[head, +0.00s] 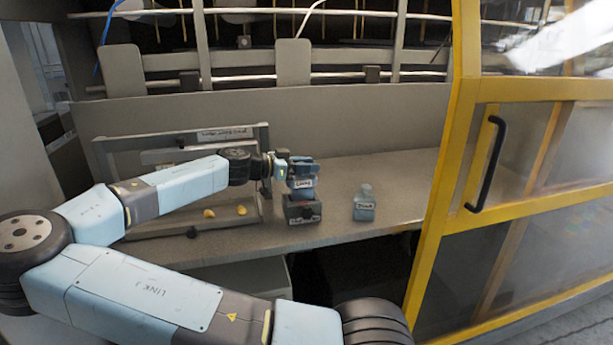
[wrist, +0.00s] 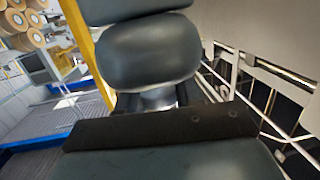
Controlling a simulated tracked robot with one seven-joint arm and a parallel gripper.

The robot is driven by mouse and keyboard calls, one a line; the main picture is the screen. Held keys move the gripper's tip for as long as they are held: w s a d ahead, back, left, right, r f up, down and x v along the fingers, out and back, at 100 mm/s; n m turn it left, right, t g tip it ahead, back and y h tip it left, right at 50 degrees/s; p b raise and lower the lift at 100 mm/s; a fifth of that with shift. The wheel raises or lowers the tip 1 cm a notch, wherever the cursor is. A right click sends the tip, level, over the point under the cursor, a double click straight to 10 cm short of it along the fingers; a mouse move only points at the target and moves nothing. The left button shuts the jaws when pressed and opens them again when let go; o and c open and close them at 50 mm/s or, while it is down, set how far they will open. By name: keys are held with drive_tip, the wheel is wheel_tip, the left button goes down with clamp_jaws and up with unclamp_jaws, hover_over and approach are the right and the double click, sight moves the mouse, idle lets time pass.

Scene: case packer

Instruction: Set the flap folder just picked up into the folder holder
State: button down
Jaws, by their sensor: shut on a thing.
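My gripper (head: 302,183) is over the bench, right of the frame on the bench, and its fingers point down. It is shut on the flap folder, which is small and mostly hidden by the fingers in the head view. Right under the gripper stands a dark box (head: 302,212) with a pale label and some red at its top. It looks like the folder holder, but I cannot read the label. I cannot tell whether the folder touches it. In the wrist view a dark bar with two small holes (wrist: 160,130) crosses close up; I cannot tell what it is.
A small grey-blue labelled bottle (head: 364,205) stands right of the box. A grey metal frame (head: 265,165) stands at the left, with yellow pieces (head: 209,213) by it. A yellow-framed door (head: 455,130) bounds the right. The bench (head: 400,170) is clear behind the bottle.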

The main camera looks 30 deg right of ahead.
drive_tip(key=shift+f, duration=1.55)
drive_tip(key=shift+f, duration=0.1)
drive_tip(key=c, duration=0.7)
unclamp_jaws()
drive_tip(key=shift+c, duration=0.2)
drive_tip(key=v, duration=1.2)
